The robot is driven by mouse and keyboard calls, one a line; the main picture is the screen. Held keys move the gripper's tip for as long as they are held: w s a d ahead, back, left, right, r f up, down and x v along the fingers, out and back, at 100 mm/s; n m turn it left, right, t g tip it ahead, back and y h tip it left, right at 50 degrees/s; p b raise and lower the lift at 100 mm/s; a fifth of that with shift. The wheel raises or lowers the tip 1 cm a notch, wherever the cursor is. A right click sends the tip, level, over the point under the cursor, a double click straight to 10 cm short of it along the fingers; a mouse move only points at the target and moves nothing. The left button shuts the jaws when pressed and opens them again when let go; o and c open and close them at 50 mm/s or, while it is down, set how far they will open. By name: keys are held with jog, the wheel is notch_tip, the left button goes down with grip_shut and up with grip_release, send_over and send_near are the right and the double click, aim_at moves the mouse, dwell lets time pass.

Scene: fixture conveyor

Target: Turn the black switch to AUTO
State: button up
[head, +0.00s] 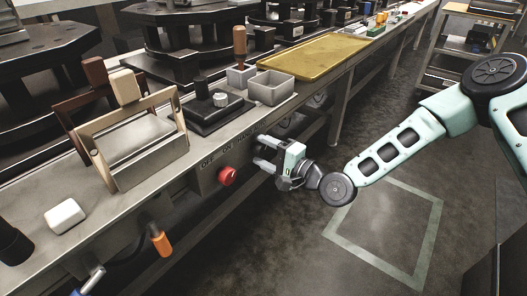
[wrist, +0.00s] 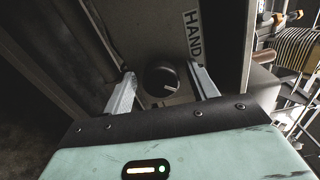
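The black switch (wrist: 160,79) is a round knob with a short pale mark on its lower right, seen in the wrist view on the grey panel. A HAND label (wrist: 193,33) is beside it; I see no AUTO label. My gripper (head: 261,152) is at the bench's front panel. In the wrist view its two fingers are spread, one on each side of the knob, with visible gaps. I cannot tell how far their tips are from the panel. In the head view the gripper hides the knob.
A red button (head: 227,176) sticks out of the panel left of my gripper, under OFF and ON lettering. An orange-handled part (head: 161,243) hangs farther left. Above are a grey bin (head: 271,88) and a yellow tray (head: 315,55). The floor right of the bench is open.

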jog(key=p+v, duration=0.2)
jog(key=v, duration=1.5)
jog(key=shift+d, duration=0.2)
jog(key=shift+s, duration=0.15)
